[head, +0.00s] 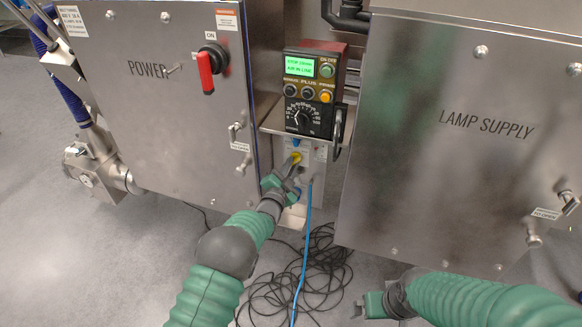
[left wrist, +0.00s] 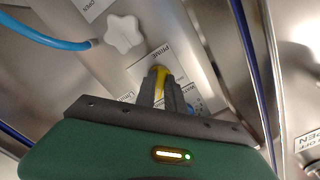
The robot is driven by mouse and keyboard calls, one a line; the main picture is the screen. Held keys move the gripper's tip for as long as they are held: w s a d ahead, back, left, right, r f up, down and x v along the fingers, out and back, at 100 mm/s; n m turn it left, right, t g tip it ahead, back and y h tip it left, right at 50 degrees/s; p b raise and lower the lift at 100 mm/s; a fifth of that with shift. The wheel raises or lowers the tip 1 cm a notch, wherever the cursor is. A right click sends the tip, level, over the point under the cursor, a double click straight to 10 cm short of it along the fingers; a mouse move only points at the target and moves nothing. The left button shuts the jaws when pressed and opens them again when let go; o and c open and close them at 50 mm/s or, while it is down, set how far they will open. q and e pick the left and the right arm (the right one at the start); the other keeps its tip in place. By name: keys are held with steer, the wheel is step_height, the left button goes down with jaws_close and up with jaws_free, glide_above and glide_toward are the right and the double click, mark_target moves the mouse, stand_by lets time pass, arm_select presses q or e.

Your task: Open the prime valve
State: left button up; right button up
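The prime valve has a yellow handle (head: 295,157) on the pale panel below the control box. In the left wrist view the yellow handle (left wrist: 161,76) sits beside a PRIME label, between my two dark fingers. My left gripper (head: 293,165) reaches up to the panel, and its fingers (left wrist: 160,97) are close together on both sides of the handle, seemingly gripping it. The fingers hide part of the handle. My right gripper (head: 366,304) is low at the right, away from the panel; its fingers are too unclear to read.
The POWER cabinet (head: 150,100) with a red switch (head: 209,70) stands left, the LAMP SUPPLY cabinet (head: 460,150) right. A blue hose (head: 304,240) hangs from the panel. Coiled black cable (head: 320,275) lies on the floor. A white knob (left wrist: 123,34) is near the handle.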

arm_select(q)
steer(key=o, duration=0.4)
steer(key=shift+s+d+f, duration=0.1)
steer(key=shift+f, duration=0.1)
steer(key=shift+o, duration=0.2)
steer(key=shift+r, duration=0.1)
steer(key=shift+s, duration=0.1)
steer(key=p+v, duration=0.6)
steer(key=v, duration=1)
steer(key=shift+s+p, duration=0.3)
steer(key=shift+p, duration=0.1)
